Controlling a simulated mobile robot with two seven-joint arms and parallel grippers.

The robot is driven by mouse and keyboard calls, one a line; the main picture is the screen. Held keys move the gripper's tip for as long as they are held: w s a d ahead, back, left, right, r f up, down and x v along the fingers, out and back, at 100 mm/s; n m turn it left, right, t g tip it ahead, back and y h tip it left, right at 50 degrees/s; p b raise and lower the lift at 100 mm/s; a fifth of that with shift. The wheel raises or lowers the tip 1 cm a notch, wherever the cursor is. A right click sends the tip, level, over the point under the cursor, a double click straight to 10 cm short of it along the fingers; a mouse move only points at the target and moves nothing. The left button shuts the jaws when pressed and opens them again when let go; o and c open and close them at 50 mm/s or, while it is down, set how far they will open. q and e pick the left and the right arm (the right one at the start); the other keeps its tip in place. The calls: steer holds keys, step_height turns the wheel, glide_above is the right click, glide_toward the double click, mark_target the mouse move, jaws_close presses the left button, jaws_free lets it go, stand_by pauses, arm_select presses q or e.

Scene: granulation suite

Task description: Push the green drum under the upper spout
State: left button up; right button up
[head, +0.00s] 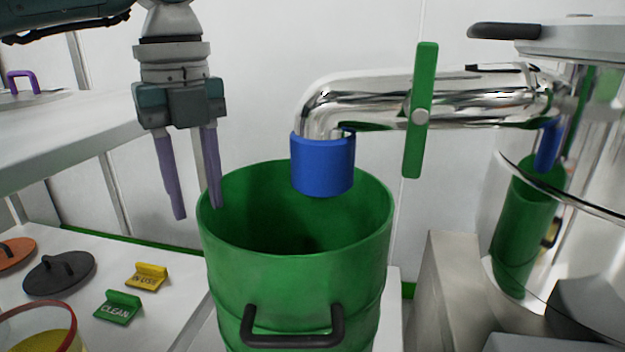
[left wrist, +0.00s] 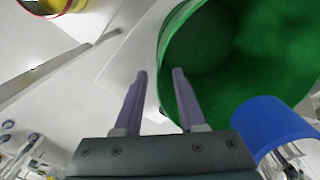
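The green drum (head: 295,290) stands open-topped and upright at centre, with a black handle on its front. The upper spout, a steel pipe with a blue end (head: 322,165), hangs over the drum's mouth, towards the back; its lower edge shows against the drum's interior. In the left wrist view the drum (left wrist: 190,75) and blue spout end (left wrist: 270,125) are at right. My left gripper (head: 198,210) points down at the drum's left rim, fingers apart and nothing visibly held. One finger overlaps the rim in view; contact cannot be told. My right gripper is out of view.
A green lever (head: 420,110) sits on the pipe. A white table at left holds a green CLEAN sign (head: 118,308), a yellow sign (head: 147,277) and dark (head: 59,273) and orange lids. A second green container (head: 523,240) stands at right behind grey metal boxes.

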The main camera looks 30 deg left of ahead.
mark_target(209, 259)
arm_select(q)
step_height(209, 259, down, 10)
steer(key=b, duration=0.3)
steer(key=shift+b, duration=0.3)
steer(key=shift+r, duration=0.1)
jaws_close()
stand_by(1.2)
